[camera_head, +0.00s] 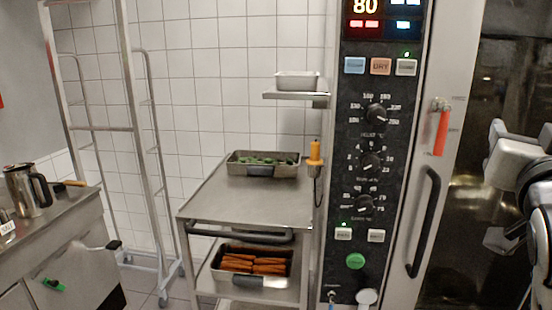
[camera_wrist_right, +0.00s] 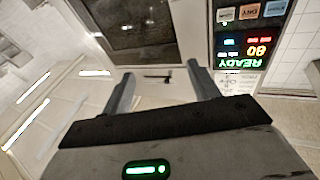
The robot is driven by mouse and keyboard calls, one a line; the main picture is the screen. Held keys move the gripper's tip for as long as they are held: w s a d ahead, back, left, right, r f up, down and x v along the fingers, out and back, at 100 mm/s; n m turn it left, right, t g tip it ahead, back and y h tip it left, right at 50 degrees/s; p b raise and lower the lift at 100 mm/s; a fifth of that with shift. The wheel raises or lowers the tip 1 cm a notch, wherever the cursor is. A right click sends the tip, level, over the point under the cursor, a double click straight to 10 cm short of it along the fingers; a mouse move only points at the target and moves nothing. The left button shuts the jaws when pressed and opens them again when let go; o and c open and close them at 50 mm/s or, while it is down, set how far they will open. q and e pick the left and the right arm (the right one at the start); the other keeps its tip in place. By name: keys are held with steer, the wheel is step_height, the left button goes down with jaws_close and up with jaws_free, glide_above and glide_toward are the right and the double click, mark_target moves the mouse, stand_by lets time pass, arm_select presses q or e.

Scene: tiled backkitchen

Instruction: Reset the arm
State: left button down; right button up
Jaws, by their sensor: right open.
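My right arm (camera_head: 538,195) shows at the right edge of the head view, raised in front of the dark glass door. In the right wrist view, my right gripper (camera_wrist_right: 163,84) has its two grey fingers spread wide apart, with nothing between them. Beyond the fingers are a pale surface and a small dark item that I cannot identify. The oven control panel (camera_wrist_right: 250,40) appears turned over at the upper right of that view. My left gripper is not in view.
A steel cart (camera_head: 215,200) holds a tray of greens (camera_head: 290,172) on top and a tray of carrots (camera_head: 230,276) below. A tall control panel (camera_head: 350,150) stands beside it.

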steer(key=s+d+r+n+h, duration=0.1)
steer(key=s+d+r+h, duration=0.1)
steer(key=d+r+h, duration=0.15)
steer(key=w+a+f+n+y, duration=0.2)
steer(key=w+f+n+y, duration=0.2)
steer(key=f, duration=0.4)
steer(key=w+a+f+n+y, duration=0.1)
steer(key=w+f+n+y, duration=0.25)
steer(key=f, duration=0.45)
steer(key=a+f+n+g+y, duration=0.2)
steer(key=a+f+n+y, duration=0.15)
steer(key=f, duration=1.35)
steer(key=s+a+f+n+g+y, duration=0.2)
steer(key=s+f+g+y, duration=0.1)
steer(key=s+f, duration=0.85)
steer(key=s+a+f+n+g+y, duration=0.1)
steer(key=s+a+f+g+y, duration=0.15)
steer(key=s+f, duration=0.85)
steer(key=w+a+f+m, duration=0.2)
steer(key=a+m, duration=0.3)
steer(key=a, duration=0.5)
steer(key=shift+w, duration=0.9)
steer(key=shift+t, duration=0.25)
